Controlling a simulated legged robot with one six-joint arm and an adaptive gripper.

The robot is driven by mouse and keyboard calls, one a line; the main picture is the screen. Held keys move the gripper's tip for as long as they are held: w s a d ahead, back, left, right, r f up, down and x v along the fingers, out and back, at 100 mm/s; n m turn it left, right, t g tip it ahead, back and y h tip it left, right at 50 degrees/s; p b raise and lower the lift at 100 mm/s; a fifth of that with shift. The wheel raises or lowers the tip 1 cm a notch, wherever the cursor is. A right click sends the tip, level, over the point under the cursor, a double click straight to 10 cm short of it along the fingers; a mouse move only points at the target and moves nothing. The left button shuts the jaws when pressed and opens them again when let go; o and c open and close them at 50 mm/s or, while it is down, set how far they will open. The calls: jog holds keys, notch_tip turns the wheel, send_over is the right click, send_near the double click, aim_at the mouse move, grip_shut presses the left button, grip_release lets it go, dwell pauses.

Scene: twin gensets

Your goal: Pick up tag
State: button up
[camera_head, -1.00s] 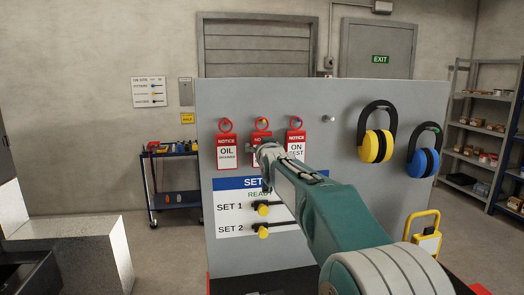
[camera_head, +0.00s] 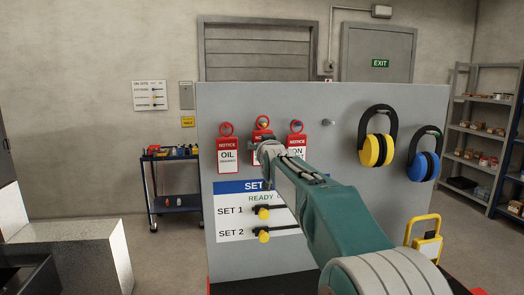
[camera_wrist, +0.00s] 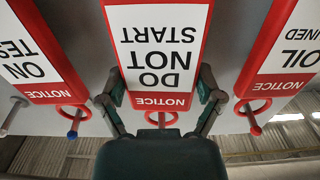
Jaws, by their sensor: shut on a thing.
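The red-and-white "DO NOT START" notice tag (camera_wrist: 160,45) is the middle of three tags on the grey board. It appears upside down in the wrist view. My gripper (camera_wrist: 160,88) has a finger at each side edge of this tag, near its ring end, and is shut on it. In the head view my gripper (camera_head: 266,150) covers most of the tag; its red ring (camera_head: 262,121) shows above. I cannot tell whether the ring is clear of its peg. The "OIL DRAINED" tag (camera_head: 227,157) hangs left and the "ON TEST" tag (camera_head: 298,141) right.
A sign panel (camera_head: 235,222) with two knobbed switches is below the tags. A tool cart (camera_head: 175,195) stands behind left.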

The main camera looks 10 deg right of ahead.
jog(key=s, duration=1.8)
jog(key=shift+r, duration=0.1)
jog(key=shift+r, duration=0.35)
jog(key=shift+r, duration=0.2)
jog(key=shift+s, duration=0.15)
jog(key=shift+s, duration=3.9)
